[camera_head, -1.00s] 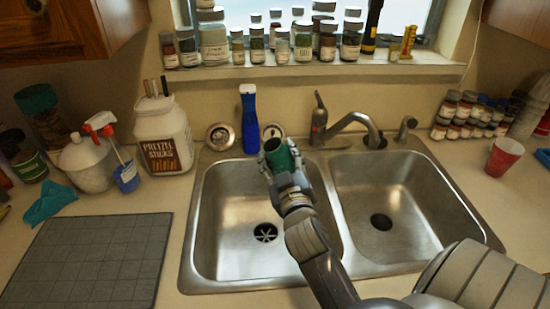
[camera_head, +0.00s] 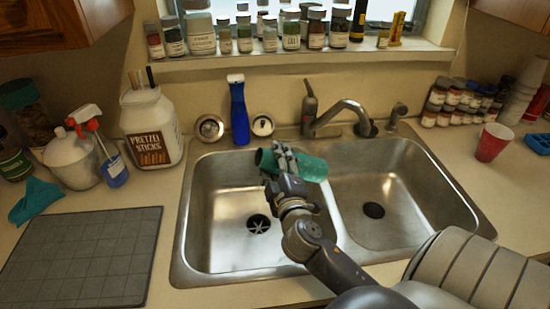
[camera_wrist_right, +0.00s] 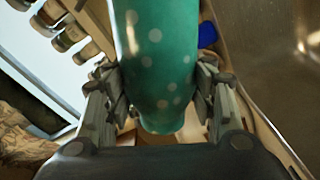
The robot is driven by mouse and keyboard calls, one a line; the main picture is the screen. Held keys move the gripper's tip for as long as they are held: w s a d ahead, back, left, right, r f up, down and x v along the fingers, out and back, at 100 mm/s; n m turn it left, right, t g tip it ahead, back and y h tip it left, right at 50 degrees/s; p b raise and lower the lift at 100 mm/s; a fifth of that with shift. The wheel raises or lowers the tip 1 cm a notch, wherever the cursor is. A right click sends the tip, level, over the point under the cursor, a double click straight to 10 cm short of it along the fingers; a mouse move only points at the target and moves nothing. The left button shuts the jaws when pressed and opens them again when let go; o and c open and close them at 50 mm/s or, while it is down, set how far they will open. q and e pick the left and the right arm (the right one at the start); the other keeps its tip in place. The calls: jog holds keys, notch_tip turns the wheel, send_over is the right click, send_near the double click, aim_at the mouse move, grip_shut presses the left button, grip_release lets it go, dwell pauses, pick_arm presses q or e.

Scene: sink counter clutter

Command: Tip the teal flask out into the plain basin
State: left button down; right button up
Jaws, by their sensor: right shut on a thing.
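The teal flask (camera_head: 313,168) lies nearly level in my right gripper (camera_head: 284,163), with a dark end to the left and its teal body reaching right. It is held in the air over the sink, at the back of the left basin (camera_head: 215,215) and across the divider toward the right basin (camera_head: 425,205). In the right wrist view the flask (camera_wrist_right: 165,65) is teal with pale dots, between the two fingers of the gripper (camera_wrist_right: 160,100). I cannot see any contents or anything pouring. My left gripper is out of view.
A blue bottle (camera_head: 238,112) and the faucet (camera_head: 340,115) stand behind the sink. A pretzel jar (camera_head: 150,130), spray bottle (camera_head: 112,160) and grey mat (camera_head: 85,255) are on the left counter. A red cup (camera_head: 492,142) stands right. Jars line the windowsill.

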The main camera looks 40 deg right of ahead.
jog(key=shift+w+a+f+n+p, duration=0.1)
jog(key=shift+a+f+n, duration=0.1)
jog(key=shift+f+n, duration=0.85)
jog(key=shift+w+a+f+n+p, duration=0.15)
jog(key=shift+f+n, duration=0.4)
jog(key=shift+n, duration=0.85)
jog(key=shift+a+f+n+p, duration=0.1)
jog(key=shift+a+f+n, duration=0.1)
jog(key=shift+f+n, duration=0.85)
jog(key=shift+r, duration=0.2)
jog(key=shift+d, duration=0.1)
